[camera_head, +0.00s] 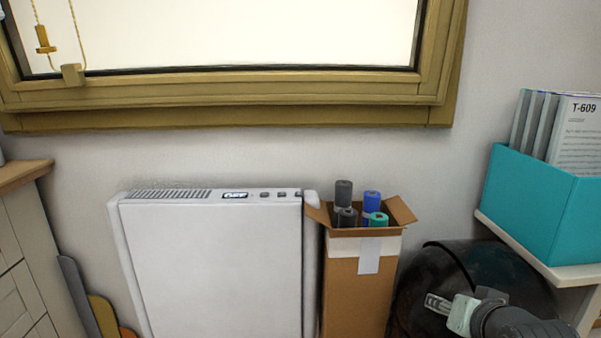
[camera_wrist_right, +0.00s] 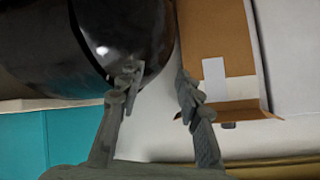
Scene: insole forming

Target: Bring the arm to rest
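My right arm comes in at the lower right of the head view, in front of a dark rounded object. In the right wrist view my right gripper (camera_wrist_right: 158,80) has its two fingers spread apart with nothing between them. The fingers are seen against the dark round object, the pale wall and the edge of the cardboard box. My left arm and left gripper are not in view.
A cardboard box (camera_head: 357,285) with several rolls stands beside a white heater (camera_head: 215,260) under the window. A dark round object (camera_head: 485,265) stands right of the box. A teal bin (camera_head: 530,205) with booklets sits on a shelf at right.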

